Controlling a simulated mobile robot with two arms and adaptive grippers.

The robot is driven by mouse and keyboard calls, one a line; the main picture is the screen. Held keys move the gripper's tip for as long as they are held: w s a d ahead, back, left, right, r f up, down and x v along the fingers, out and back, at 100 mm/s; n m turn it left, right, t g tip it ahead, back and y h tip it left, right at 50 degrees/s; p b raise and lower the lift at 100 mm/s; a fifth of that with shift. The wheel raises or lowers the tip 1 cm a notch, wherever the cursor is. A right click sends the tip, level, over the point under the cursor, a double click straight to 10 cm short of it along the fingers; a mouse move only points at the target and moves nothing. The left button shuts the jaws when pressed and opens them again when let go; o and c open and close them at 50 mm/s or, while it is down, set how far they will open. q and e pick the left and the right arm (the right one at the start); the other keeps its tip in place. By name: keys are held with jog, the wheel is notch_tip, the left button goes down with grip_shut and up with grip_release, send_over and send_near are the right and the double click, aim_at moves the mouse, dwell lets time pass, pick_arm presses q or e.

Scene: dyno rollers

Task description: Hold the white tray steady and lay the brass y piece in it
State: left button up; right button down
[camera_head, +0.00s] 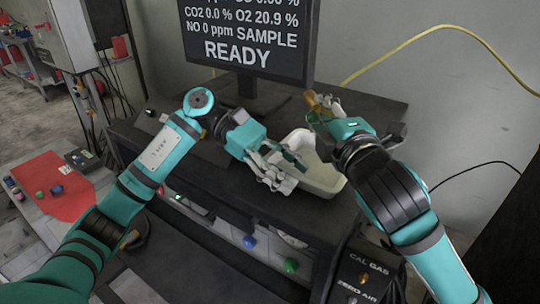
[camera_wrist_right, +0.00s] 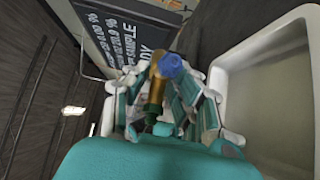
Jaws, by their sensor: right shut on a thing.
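The white tray (camera_head: 328,180) sits on the dark bench top below the monitor. Its empty-looking floor and rim also show at the right of the right wrist view (camera_wrist_right: 275,95). My left gripper (camera_head: 277,174) is at the tray's near left side, its fingers over the rim; whether they close on it is unclear. My right gripper (camera_head: 322,108) is shut on the brass y piece (camera_head: 312,99), above and behind the tray. In the right wrist view the brass piece (camera_wrist_right: 156,92) stands between the fingers, with a blue end, left of the tray.
A monitor (camera_head: 245,40) stands behind the tray. A yellow hose (camera_head: 440,45) runs along the wall at the right. A red mat (camera_head: 50,187) with small coloured parts lies on a side table at the left. Bench top is bare right of the monitor.

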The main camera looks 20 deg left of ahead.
pick_arm(q)
jog(key=shift+s+d+f, duration=0.1)
jog(key=shift+d+f, duration=0.15)
jog(key=shift+d, duration=0.35)
grip_shut()
